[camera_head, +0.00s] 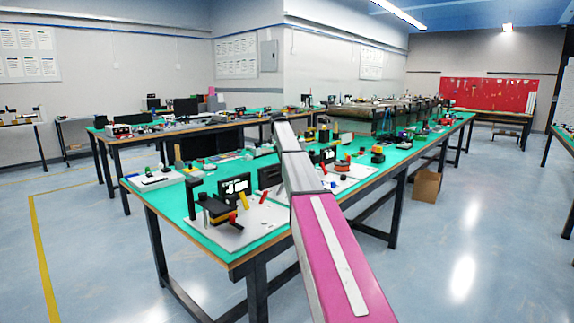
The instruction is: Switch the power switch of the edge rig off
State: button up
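Several small rigs stand on the green-topped table. The nearest rig is on a white base plate (247,238) at the table's near corner, with a black upright, a black-and-white boxed part (235,186) and red and yellow parts. A second rig with red and black parts (341,167) stands just right of my arm. I cannot tell which one is the edge rig, and no power switch can be made out at this size. My arm reaches from the bottom right up over the table and hides part of it. My gripper's fingers cannot be seen.
The long green table (215,240) has dark legs and a wooden edge. Another table of equipment (190,131) stands behind on the left. A cardboard box (427,185) is on the floor beside the table's right side. The blue floor (470,240) at right is clear.

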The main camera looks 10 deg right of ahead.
aim_at(264, 194)
jog(key=k+l, duration=0.85)
